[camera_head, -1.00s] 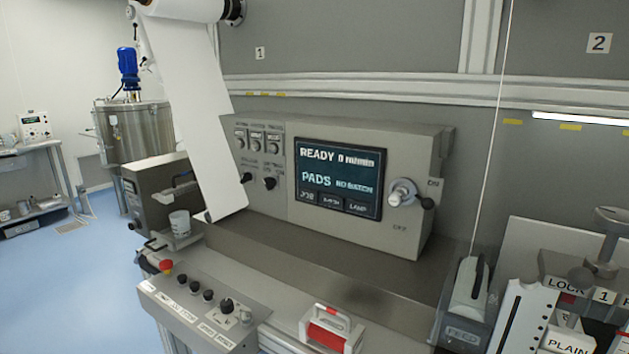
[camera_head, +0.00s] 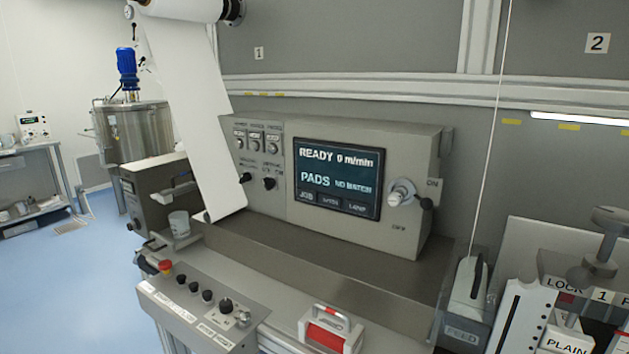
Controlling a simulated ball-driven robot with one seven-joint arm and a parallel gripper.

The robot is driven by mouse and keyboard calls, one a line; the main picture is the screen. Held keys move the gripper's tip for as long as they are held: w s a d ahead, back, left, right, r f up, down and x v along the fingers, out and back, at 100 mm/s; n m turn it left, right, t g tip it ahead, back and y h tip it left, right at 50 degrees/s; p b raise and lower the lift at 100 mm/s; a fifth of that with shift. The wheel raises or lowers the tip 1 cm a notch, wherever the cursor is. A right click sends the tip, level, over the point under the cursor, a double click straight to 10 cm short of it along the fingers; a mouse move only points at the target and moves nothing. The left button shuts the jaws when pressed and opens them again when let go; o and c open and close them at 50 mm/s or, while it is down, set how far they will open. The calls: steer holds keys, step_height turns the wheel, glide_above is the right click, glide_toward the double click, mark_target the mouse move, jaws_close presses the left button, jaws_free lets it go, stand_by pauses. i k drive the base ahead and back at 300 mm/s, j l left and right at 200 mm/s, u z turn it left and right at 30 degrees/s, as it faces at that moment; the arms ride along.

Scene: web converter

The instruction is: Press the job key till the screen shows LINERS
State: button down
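The control box (camera_head: 410,226) stands on the machine's metal ledge. Its dark screen (camera_head: 337,177) reads "READY 0 m/min", then "PADS" and "NO BATCH". Along the screen's bottom edge are several key labels. The job key (camera_head: 306,196), marked "JOB", is the leftmost, with a batch key (camera_head: 330,201) and a lamp key (camera_head: 357,207) to its right. Nothing covers the screen or the keys. My gripper is not in view.
A rotary ON/OFF switch (camera_head: 402,192) sits right of the screen. A white web (camera_head: 190,100) hangs at left. A red-and-white handled block (camera_head: 330,329) lies below the box. A button panel (camera_head: 200,310) with a red emergency stop (camera_head: 165,267) is front left.

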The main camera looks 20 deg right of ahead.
mark_target(305, 195)
steer(key=i+j, duration=0.15)
steer(key=j, duration=0.2)
steer(key=i+j, duration=0.15)
steer(key=j, duration=0.15)
steer(key=i+j, duration=0.2)
steer(key=j, duration=0.15)
steer(key=i+j, duration=0.15)
steer(key=j, duration=0.15)
steer(key=z, duration=0.05)
